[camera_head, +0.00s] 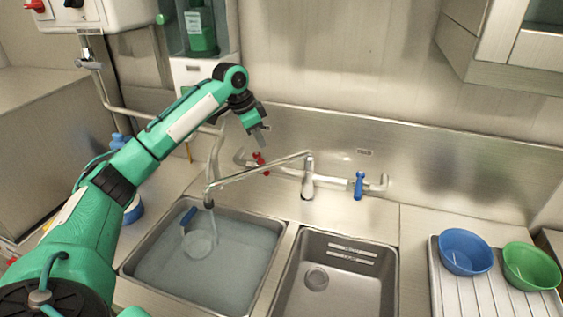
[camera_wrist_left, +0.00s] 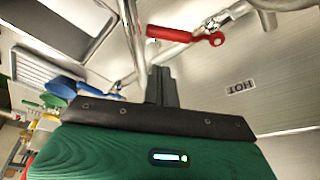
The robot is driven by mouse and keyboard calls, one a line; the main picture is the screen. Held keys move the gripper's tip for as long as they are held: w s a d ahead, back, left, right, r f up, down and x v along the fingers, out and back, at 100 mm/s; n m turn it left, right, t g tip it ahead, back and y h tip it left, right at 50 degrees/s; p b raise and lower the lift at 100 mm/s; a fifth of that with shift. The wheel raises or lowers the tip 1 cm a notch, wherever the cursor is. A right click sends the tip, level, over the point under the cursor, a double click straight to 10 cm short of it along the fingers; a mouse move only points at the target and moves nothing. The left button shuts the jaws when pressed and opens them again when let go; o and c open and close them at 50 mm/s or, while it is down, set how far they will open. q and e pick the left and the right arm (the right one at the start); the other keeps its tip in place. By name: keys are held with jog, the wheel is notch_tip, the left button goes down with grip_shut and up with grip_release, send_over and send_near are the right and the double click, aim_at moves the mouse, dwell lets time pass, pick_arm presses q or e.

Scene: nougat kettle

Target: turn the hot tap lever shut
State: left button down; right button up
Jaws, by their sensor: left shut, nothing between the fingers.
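The red hot tap lever (camera_head: 260,161) is on the left side of the tap behind the sinks. The blue lever (camera_head: 359,184) is on the right side of the tap. The spout (camera_head: 255,172) points left over the left basin, and water runs from its end. My left gripper (camera_head: 262,140) is shut and empty, just above the red lever in the head view; a gap shows in the wrist view (camera_wrist_left: 162,80). My right gripper is not in view.
The left basin (camera_head: 150,237) holds water, with a blue-handled item (camera_head: 188,217) in it. The right basin (camera_head: 291,296) is empty. Blue (camera_head: 465,252) and green (camera_head: 531,266) bowls stand on the drainer at right. A pipe (camera_head: 214,150) rises left of the tap.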

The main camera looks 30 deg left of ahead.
aim_at(261, 161)
pick_arm(q)
jog(key=p+x, duration=0.2)
jog(key=x, duration=0.6)
jog(key=shift+f+p, duration=0.35)
jog(key=shift+p, duration=0.05)
jog(key=shift+w, duration=0.1)
jog(key=shift+s+r, duration=0.1)
jog(key=shift+s, duration=0.1)
